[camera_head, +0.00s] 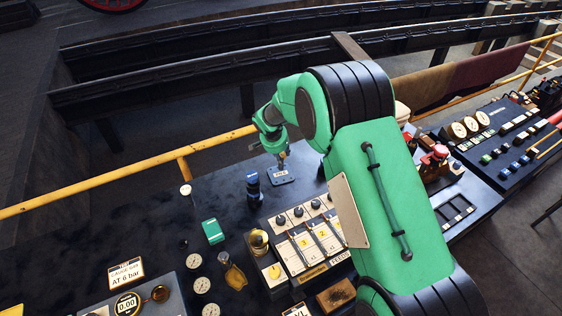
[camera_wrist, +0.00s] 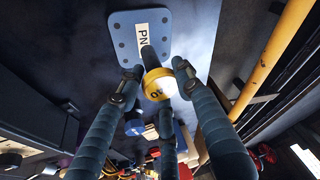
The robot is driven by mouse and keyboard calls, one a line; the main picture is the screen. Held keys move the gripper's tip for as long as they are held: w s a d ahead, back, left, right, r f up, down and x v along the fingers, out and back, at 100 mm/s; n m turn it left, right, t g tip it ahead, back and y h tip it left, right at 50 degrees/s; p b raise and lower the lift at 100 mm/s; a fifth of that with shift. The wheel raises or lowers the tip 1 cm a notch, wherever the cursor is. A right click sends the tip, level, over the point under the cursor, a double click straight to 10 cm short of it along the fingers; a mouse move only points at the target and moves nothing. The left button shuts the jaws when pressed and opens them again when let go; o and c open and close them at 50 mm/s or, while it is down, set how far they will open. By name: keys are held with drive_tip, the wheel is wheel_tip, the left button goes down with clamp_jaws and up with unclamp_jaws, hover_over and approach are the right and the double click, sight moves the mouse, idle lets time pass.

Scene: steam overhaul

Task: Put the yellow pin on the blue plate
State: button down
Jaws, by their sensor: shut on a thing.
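The blue plate (camera_head: 281,176) lies on the dark bench top near its far edge. My gripper (camera_head: 281,156) is above the blue plate in the head view. In the wrist view my gripper (camera_wrist: 157,72) is shut on the yellow pin (camera_wrist: 159,84), which has a round yellow head and a dark shaft pointing at the plate. The shaft's end overlaps the label side of the plate; I cannot tell whether it touches.
A dark blue cylinder (camera_head: 253,184) stands just left of the plate. A green box (camera_head: 212,231) and a panel of labelled slots (camera_head: 312,243) are nearer. A yellow rail (camera_head: 120,176) runs along the bench's far side. Bare bench lies to the left.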

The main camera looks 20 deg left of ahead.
drive_tip(key=shift+f, duration=1.4)
drive_tip(key=shift+f, duration=0.15)
drive_tip(key=c, duration=1.2)
unclamp_jaws()
drive_tip(key=shift+r, duration=0.3)
drive_tip(key=v, duration=1.1)
drive_tip(key=shift+s+r, duration=0.2)
drive_tip(key=shift+r, duration=0.1)
